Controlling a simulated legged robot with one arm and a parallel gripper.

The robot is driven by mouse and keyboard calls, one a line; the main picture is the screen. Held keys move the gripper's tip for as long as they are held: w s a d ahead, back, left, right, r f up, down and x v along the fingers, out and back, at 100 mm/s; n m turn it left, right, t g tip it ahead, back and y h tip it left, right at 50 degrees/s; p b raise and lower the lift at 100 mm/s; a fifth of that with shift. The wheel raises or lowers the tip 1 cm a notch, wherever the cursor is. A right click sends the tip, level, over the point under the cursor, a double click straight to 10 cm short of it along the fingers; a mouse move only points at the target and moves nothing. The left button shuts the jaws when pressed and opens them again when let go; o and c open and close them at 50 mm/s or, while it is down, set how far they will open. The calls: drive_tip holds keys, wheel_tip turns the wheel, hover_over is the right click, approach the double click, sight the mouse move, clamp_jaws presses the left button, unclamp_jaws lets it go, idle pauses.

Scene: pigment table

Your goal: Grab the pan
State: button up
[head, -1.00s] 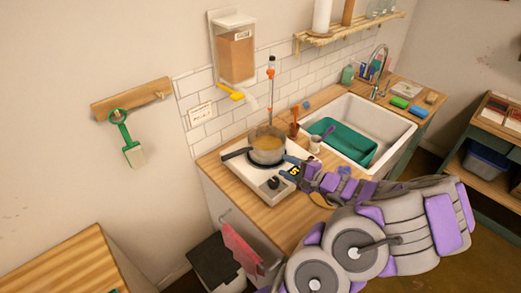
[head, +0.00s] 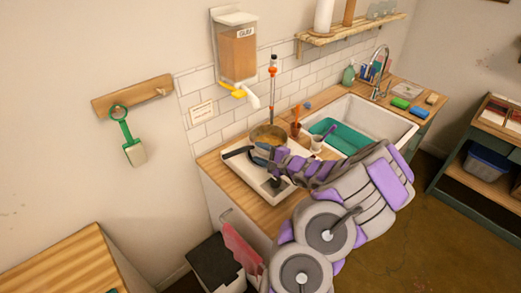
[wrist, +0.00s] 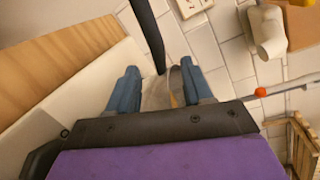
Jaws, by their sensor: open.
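The pan (head: 268,131) is a small metal pot with yellowish contents. It sits on the white hot plate (head: 292,152) on the counter, and its black handle (head: 236,153) points left. My gripper (head: 260,154) is just in front of the pan, close to the handle, and hides part of the pan and hot plate. In the wrist view, my gripper's blue fingers (wrist: 160,86) are spread apart. Part of the pan (wrist: 154,94) shows between them, with the black handle (wrist: 149,30) running up out of the picture. I cannot tell whether a finger touches it.
A thermometer-like rod (head: 273,90) stands upright behind the pan. A wall dispenser (head: 237,52) with a yellow and white spout (head: 245,95) hangs above. Cups (head: 316,142) and the sink (head: 395,124) are to the right. Bare counter (head: 222,176) lies left of the hot plate.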

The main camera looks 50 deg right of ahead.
sight(252, 149)
drive_tip(key=w, duration=0.1)
drive_tip(key=w+d+f, duration=0.1)
drive_tip(key=w, duration=0.2)
drive_tip(key=shift+w+d+f+b, duration=0.15)
drive_tip(key=shift+d+f+b, duration=0.05)
drive_tip(key=shift+f+b, duration=0.15)
drive_tip(key=shift+a+r, duration=0.25)
drive_tip(key=shift+a, duration=0.45)
drive_tip(key=shift+c, duration=0.7)
drive_tip(key=shift+d, duration=0.4)
drive_tip(key=c, duration=0.7)
drive_tip(key=shift+a+f, duration=0.1)
clamp_jaws()
drive_tip(key=shift+f, duration=0.2)
